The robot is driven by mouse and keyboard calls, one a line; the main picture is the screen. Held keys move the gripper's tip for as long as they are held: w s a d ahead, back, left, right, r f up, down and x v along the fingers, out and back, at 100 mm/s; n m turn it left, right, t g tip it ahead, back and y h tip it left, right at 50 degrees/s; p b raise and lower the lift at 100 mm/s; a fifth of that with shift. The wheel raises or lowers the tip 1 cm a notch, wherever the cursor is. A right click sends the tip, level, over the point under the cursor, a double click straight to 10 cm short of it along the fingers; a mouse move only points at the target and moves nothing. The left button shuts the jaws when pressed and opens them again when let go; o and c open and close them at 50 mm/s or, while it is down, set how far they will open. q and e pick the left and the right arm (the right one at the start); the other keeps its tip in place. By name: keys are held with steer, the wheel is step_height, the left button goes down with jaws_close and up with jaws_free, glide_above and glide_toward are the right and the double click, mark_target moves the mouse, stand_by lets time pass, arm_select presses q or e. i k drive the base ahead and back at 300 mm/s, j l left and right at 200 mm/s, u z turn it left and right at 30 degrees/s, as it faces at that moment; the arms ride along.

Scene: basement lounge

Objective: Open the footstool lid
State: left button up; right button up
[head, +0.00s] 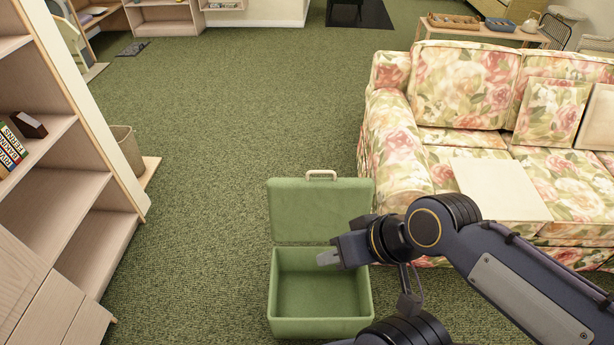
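The green footstool (308,327) stands on the carpet in the lower middle of the head view. Its lid (310,212) is raised, standing upright at the back edge, with a pale handle (321,175) at the top. The inside of the box looks empty, though its right part is partly covered by my arm. My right gripper (333,252) is over the box opening at its right side, in front of the lid's lower part. I cannot tell how wide its fingers are apart, and nothing shows held in it. My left gripper is not in view.
A floral sofa (400,150) stands close to the right of the footstool, with a cream square (499,188) on its seat. A wooden bookshelf (100,250) stands at the left. The green carpet (250,110) behind the footstool is clear.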

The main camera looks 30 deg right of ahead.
mark_target(307, 209)
steer(key=i+j+z, duration=0.25)
steer(key=j, duration=0.15)
steer(key=j+z, duration=0.25)
steer(key=j, duration=0.2)
steer(key=i+j+z, duration=0.1)
steer(key=j+z, duration=0.15)
steer(key=j, duration=0.2)
steer(key=i+j+z, duration=0.35)
steer(key=i, duration=0.2)
steer(key=i+j+z, duration=0.5)
steer(key=i+j, duration=0.4)
steer(key=i, duration=0.15)
